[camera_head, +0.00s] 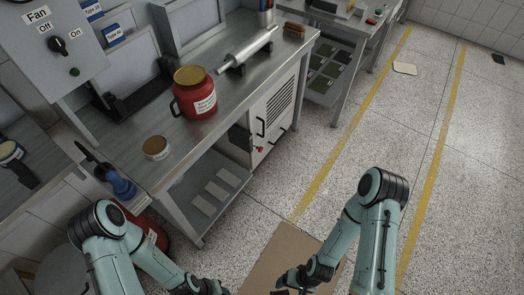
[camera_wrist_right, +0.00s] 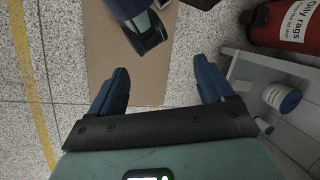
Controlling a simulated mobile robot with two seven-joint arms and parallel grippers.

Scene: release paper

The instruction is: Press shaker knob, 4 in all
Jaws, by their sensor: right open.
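I cannot make out a shaker or a knob labelled for it. A dark knob (camera_head: 57,45) sits on the grey panel marked "Fan" at the upper left. A small red knob (camera_head: 259,149) shows on the white cabinet under the bench. My right gripper (camera_head: 284,285) is low at the bottom edge, over the brown floor mat, away from both knobs. In the right wrist view its two blue fingers (camera_wrist_right: 162,88) are apart with nothing between them. My left gripper (camera_head: 222,291) is mostly cut off at the bottom edge.
A red rag bin (camera_wrist_right: 286,23) stands on the floor beside the bench.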

